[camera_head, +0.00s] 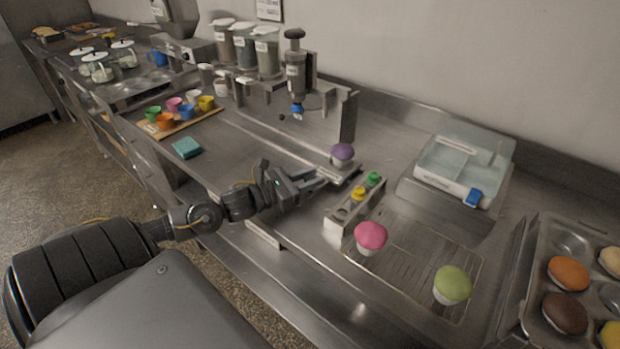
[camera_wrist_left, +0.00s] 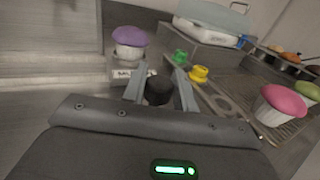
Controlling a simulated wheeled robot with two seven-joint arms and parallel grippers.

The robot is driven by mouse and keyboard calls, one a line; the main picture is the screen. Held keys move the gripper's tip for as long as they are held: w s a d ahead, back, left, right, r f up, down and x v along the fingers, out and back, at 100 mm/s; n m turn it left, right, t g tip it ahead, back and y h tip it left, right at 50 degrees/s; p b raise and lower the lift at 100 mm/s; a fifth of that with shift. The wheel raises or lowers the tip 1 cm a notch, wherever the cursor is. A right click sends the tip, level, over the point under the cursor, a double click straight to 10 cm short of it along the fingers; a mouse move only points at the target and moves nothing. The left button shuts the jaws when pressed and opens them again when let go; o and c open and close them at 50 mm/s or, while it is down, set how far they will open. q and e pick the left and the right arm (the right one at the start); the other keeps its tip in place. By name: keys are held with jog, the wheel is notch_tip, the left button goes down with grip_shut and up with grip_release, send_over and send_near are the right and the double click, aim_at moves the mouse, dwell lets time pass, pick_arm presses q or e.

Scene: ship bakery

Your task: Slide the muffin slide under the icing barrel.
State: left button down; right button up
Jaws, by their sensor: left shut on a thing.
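The muffin slide (camera_head: 349,174) is a small metal carriage at the right end of a long rail, with a purple-topped muffin (camera_head: 342,153) upright on it. In the left wrist view the muffin (camera_wrist_left: 130,42) sits above a labelled plate (camera_wrist_left: 121,74). My left gripper (camera_head: 322,180) is at the slide's near side. Its fingers are shut around a black knob (camera_wrist_left: 158,91), the slide's handle. The icing barrel (camera_head: 296,72) stands in a metal frame behind and left of the slide, its blue nozzle (camera_head: 297,109) pointing down. The muffin is not under the nozzle. My right gripper is not in view.
A metal holder (camera_head: 341,218) with green and yellow nozzles stands just right of my gripper. Pink (camera_head: 370,237) and green (camera_head: 452,284) muffins stand on a rack. A teal sponge (camera_head: 187,148) lies left. The rail between slide and nozzle looks clear.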

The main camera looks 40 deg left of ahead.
pick_arm(q)
jog(key=a+b, duration=0.2)
jog(key=a, duration=1.5)
jog(key=shift+s+b, duration=0.2)
jog(key=shift+b, duration=0.1)
jog(key=c, duration=1.1)
grip_release()
jog(key=shift+c, duration=0.2)
jog(key=p+v, duration=0.1)
jog(key=v, duration=1)
jog(key=shift+w, duration=0.1)
